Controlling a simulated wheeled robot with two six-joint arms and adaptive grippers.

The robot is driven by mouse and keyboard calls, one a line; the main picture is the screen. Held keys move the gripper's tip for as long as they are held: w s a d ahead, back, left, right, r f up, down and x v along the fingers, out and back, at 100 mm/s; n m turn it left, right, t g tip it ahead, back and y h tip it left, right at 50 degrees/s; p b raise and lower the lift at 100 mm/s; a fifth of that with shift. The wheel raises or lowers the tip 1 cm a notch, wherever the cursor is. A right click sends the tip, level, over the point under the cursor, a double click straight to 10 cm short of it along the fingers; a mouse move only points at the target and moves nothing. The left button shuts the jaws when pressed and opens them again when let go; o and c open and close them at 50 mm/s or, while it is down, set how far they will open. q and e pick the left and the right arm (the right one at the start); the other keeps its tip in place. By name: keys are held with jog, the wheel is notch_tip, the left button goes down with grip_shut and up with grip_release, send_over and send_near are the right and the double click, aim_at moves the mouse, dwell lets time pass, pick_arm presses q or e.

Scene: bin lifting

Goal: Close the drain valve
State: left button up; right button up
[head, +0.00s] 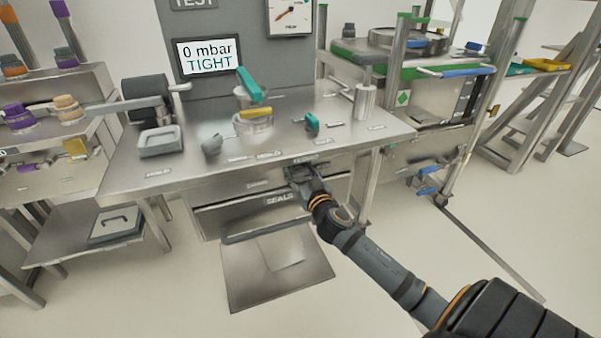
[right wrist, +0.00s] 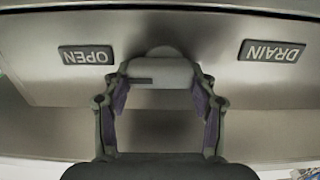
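The drain valve shows in the right wrist view as a pale grey rounded handle (right wrist: 160,73) with a dark bar on it, on a metal panel. An upside-down DRAIN label (right wrist: 271,51) is to its right and an upside-down OPEN label (right wrist: 86,55) to its left. My right gripper (right wrist: 161,92) is open, with one finger near each end of the handle; I cannot tell whether they touch it. In the head view my right gripper (head: 298,172) is at the bench's front edge and hides the valve. My left gripper is not in view.
The metal bench (head: 120,180) carries a teal-handled lever (head: 249,84), a yellow-topped ring (head: 254,114) and a grey tray (head: 161,141). A screen (head: 208,56) reads 0 mbar TIGHT. A SEALS drawer (head: 270,202) is below. Floor is free in front.

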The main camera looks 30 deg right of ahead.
jog(key=shift+c, duration=1.4)
